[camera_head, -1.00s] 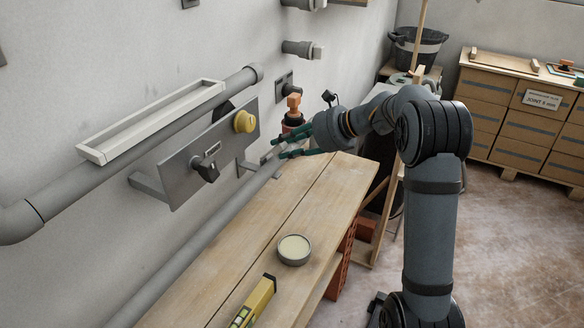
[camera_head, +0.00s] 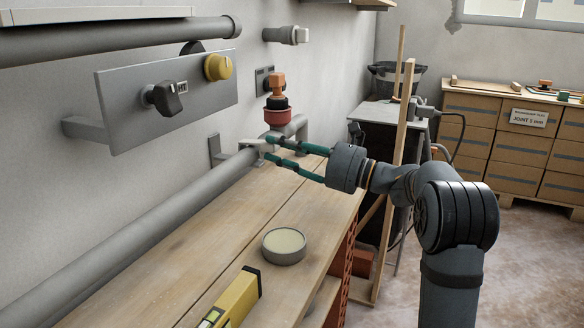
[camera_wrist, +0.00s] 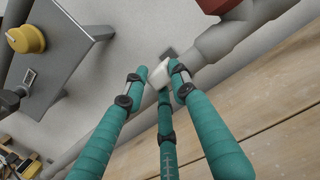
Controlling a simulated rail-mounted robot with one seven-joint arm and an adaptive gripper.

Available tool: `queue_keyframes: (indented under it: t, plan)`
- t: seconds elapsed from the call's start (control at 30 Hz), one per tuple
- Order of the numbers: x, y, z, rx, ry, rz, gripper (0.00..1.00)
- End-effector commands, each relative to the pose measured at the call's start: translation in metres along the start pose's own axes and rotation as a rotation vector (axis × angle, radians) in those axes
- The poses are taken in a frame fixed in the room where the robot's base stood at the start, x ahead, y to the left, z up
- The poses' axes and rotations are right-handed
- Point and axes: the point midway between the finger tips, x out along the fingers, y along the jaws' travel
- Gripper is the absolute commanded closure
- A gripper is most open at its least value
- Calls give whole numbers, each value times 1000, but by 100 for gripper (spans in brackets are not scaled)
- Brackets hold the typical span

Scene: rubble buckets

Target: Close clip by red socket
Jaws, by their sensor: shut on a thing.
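The red socket (camera_head: 277,115) sits on the pipe at the far end of the bench, with a black and orange piece standing in it. Part of the red socket shows at the top of the wrist view (camera_wrist: 216,5). A pale clip (camera_head: 255,145) is at the pipe just left of and below the socket. My gripper (camera_head: 265,151) has teal fingers reaching left to the clip. In the wrist view my gripper (camera_wrist: 160,74) is closed on the pale clip (camera_wrist: 158,73), beside the pipe. The fingertips hide part of the clip.
The grey pipe (camera_head: 130,230) runs along the wall behind the wooden bench (camera_head: 200,230). A metal panel (camera_head: 125,100) with yellow and black knobs hangs above. A round tin (camera_head: 284,246) and a yellow level (camera_head: 236,298) lie on the bench front.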

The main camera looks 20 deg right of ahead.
Motion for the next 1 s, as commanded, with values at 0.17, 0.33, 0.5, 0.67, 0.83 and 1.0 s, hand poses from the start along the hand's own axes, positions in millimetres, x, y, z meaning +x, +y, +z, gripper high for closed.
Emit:
queue_keyframes:
  t: [0.17, 0.33, 0.5, 0.67, 0.83, 1.0]
  plan:
    - [2, 1, -9, 2, -77, 2, 100]
    - [3, 2, -9, 3, -109, 3, 100]
    - [3, 2, -6, 3, -112, 3, 100]
    - [4, 2, -6, 3, -110, 4, 66]
    - [4, 2, -8, 4, -107, 5, 56]
    - [4, 3, -8, 4, -105, 6, 56]
